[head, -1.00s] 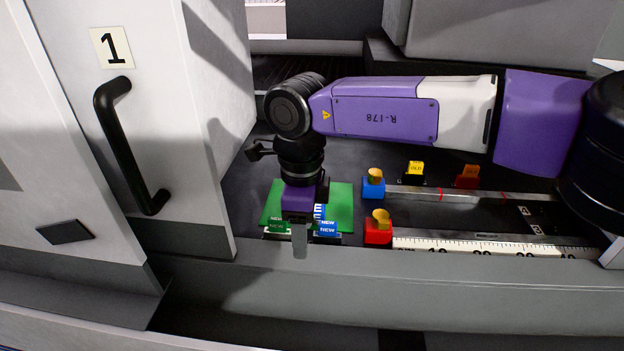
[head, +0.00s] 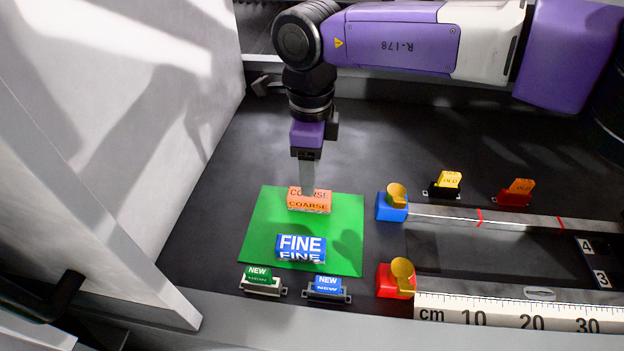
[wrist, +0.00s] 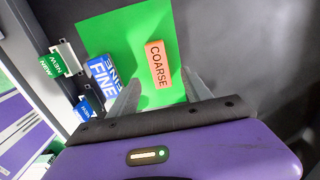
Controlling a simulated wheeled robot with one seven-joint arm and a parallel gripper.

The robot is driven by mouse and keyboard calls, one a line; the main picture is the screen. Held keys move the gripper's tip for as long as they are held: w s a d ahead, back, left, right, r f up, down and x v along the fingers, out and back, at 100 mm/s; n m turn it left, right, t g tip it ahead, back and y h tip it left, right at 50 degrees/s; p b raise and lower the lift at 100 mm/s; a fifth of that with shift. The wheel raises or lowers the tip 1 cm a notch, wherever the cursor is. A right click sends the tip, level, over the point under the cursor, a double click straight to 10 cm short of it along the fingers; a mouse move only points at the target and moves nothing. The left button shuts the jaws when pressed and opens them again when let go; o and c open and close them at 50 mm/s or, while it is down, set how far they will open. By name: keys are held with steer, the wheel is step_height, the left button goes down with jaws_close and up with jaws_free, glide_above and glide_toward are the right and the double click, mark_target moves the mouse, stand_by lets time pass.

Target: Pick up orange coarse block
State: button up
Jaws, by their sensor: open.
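The orange coarse block (head: 309,204) lies on the back part of the green mat (head: 258,235). In the wrist view the orange block (wrist: 158,65) lies ahead of the fingers, its long side running roughly along them, nearer the right finger. My gripper (head: 308,188) points down over the block in the head view, and its finger hides part of the label. In the wrist view my gripper (wrist: 162,88) is open, its two fingers apart with nothing between the tips. Whether a finger touches the block is unclear.
A blue FINE block (head: 301,247) lies on the mat in front of the orange one. Green NEW (head: 260,281) and blue NEW (head: 327,289) pieces stand near the front edge. Blue (head: 391,208) and red (head: 395,281) blocks with yellow knobs stand at right.

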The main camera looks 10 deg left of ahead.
mark_target(310, 200)
steer(key=shift+w+f, duration=0.15)
steer(key=shift+f, duration=0.1)
step_height(310, 200, down, 2)
steer(key=shift+f, duration=0.1)
steer(key=f, duration=0.2)
steer(key=f+p, duration=0.1)
steer(key=f, duration=0.2)
steer(key=shift+s+a+p, duration=0.15)
steer(key=shift+s+p, duration=0.05)
steer(key=shift+p, duration=0.1)
jaws_close()
